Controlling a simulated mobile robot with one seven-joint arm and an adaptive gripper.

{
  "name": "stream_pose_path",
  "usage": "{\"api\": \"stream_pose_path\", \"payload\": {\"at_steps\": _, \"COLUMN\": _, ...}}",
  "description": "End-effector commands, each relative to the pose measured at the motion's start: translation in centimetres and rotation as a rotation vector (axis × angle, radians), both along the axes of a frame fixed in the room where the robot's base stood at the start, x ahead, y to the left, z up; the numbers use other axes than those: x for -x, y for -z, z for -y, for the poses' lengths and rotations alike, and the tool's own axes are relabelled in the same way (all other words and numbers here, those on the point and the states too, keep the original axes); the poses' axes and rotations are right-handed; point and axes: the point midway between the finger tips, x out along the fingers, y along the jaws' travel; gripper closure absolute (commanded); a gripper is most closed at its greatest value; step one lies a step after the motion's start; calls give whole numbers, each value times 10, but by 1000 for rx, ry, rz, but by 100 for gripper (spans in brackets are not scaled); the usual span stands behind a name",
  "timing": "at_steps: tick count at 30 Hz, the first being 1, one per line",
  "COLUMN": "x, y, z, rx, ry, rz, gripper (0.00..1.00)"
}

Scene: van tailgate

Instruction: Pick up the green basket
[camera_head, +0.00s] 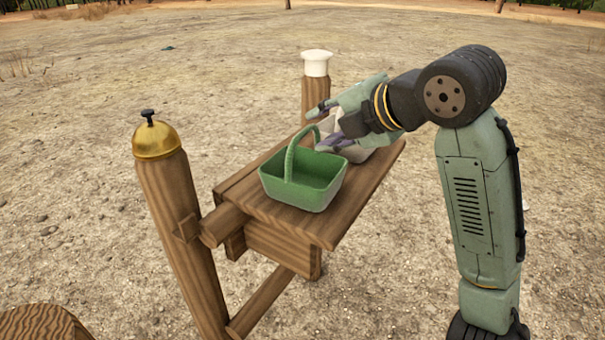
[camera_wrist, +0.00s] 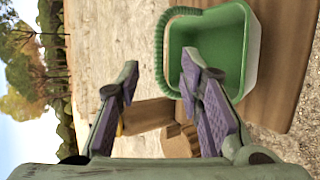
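The green basket (camera_head: 312,192) stands upright on a wooden bench (camera_head: 330,222). Its arched handle stands up over it, and its inside looks empty. My gripper (camera_head: 322,128) is just behind and above the basket's far side, with its fingers spread toward the handle. In the wrist view the basket (camera_wrist: 252,50) shows at the upper right, its ribbed handle at its left edge. My open gripper (camera_wrist: 160,64) has nothing between its fingers there. One finger overlaps the basket's opening in that picture; whether it touches is not clear.
A pale container (camera_head: 352,152) sits on the bench behind the basket, partly hidden by my gripper. A post with a white cap (camera_head: 316,60) stands behind. A post with a brass bell (camera_head: 155,140) stands at left. Bare ground surrounds the bench.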

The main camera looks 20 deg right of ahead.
Motion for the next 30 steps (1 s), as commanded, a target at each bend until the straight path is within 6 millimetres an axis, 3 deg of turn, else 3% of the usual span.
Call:
{"api": "stream_pose_path", "payload": {"at_steps": 18, "x": -56, "y": 36, "z": -19, "rx": -1, "ry": 1, "rz": 2, "gripper": 66}}
{"api": "stream_pose_path", "payload": {"at_steps": 26, "x": -58, "y": 37, "z": -19, "rx": -2, "ry": 1, "rz": 3, "gripper": 67}}
{"api": "stream_pose_path", "payload": {"at_steps": 30, "x": -58, "y": 37, "z": -19, "rx": -2, "ry": 1, "rz": 3, "gripper": 76}}
